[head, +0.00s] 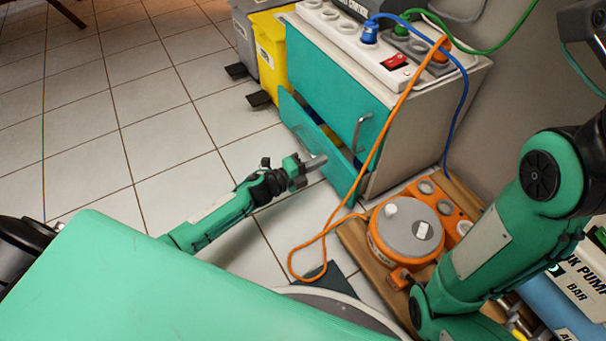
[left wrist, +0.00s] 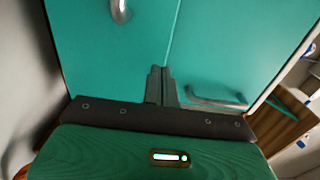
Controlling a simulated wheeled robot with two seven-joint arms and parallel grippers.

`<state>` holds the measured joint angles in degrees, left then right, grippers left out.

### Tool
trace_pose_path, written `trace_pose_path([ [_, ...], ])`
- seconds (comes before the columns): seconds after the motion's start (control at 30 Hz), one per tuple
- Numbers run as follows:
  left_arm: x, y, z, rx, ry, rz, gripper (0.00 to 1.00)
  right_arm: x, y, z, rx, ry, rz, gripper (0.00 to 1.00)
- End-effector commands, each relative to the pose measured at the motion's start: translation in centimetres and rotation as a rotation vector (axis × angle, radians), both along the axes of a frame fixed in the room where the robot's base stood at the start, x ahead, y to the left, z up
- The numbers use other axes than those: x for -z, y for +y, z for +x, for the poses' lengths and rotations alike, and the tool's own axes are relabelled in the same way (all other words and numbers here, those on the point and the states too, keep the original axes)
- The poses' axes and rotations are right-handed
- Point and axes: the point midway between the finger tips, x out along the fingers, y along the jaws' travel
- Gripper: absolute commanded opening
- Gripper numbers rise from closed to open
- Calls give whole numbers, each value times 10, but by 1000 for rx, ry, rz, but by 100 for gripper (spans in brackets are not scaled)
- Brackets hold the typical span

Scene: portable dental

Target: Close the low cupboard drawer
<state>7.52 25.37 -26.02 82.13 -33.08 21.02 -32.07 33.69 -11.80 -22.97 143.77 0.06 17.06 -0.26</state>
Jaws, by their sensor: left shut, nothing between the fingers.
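The low cupboard (head: 335,75) has teal fronts and a pale body, and stands at the upper middle of the head view. Its low drawer (head: 305,130) stands out from the body, with a dark gap behind its teal front. My left gripper (head: 320,160) is shut and empty, just in front of the drawer front; whether it touches cannot be told. In the left wrist view the shut fingers (left wrist: 161,86) point at teal panels (left wrist: 230,45) with a seam and metal handles (left wrist: 216,96). My right arm shows at the right, but its gripper is out of view.
A yellow bin (head: 270,55) and a grey bin stand left of the cupboard. An orange round device (head: 405,235) sits on a wooden board at its right. An orange cable (head: 345,205) hangs past the drawer to the floor. The tiled floor (head: 130,110) at left is clear.

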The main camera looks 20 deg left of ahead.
Motion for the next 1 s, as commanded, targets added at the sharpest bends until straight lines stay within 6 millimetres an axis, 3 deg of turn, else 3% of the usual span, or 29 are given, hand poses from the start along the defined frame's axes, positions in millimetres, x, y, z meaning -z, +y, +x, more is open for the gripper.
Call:
trace_pose_path([
  [0.2,2,-13,16,2,-1,1,0,9,0,-5,-5,-12,8,36],
  [0.67,0,-15,19,0,0,0,0,8,0,-5,-6,-11,10,36],
  [1.0,0,-31,39,1,-1,1,0,6,0,-5,-7,-13,9,36],
])
